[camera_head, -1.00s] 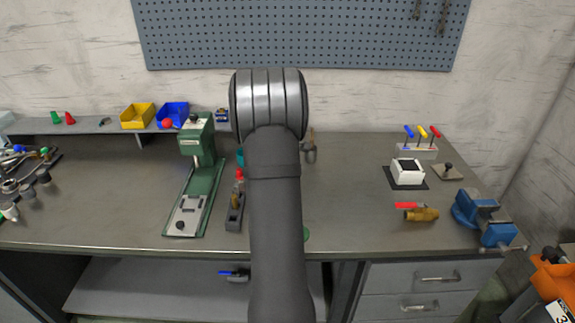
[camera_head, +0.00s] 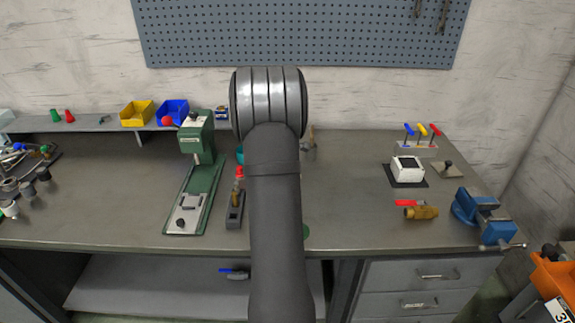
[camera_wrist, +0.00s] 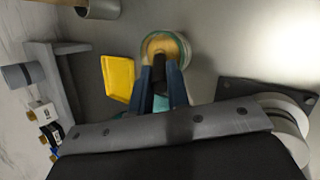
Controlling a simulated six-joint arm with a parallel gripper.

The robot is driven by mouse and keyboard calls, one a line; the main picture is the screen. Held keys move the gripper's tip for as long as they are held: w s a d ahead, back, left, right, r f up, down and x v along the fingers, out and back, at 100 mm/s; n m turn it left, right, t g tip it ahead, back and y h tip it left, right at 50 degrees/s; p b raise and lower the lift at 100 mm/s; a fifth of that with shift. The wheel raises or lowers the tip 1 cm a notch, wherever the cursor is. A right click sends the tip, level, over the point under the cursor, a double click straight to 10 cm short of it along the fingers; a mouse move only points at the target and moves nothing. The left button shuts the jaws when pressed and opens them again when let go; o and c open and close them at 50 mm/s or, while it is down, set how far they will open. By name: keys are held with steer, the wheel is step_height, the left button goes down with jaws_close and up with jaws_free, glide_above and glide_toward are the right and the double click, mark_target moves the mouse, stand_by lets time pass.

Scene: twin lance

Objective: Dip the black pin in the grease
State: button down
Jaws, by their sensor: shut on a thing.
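In the wrist view, my gripper (camera_wrist: 162,78) is shut on the black pin (camera_wrist: 158,66), a short dark piece between the blue-grey fingertips. A round teal-rimmed tin (camera_wrist: 148,52) with yellow-tan grease (camera_wrist: 176,42) lies right beyond the fingertips. The pin's visible end overlaps the near side of the tin in this view; I cannot tell whether it touches the grease. In the head view, my arm hides the gripper and pin; only a teal edge (camera_head: 240,154) shows beside the arm.
A yellow flat piece (camera_wrist: 118,76) lies left of the tin in the wrist view. On the bench, a green press (camera_head: 197,180) stands left of my arm. A white block (camera_head: 407,170), a brass valve (camera_head: 422,213) and a blue vise (camera_head: 482,214) are at right. Bench between arm and valve is mostly clear.

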steer(key=shift+r, duration=3.5)
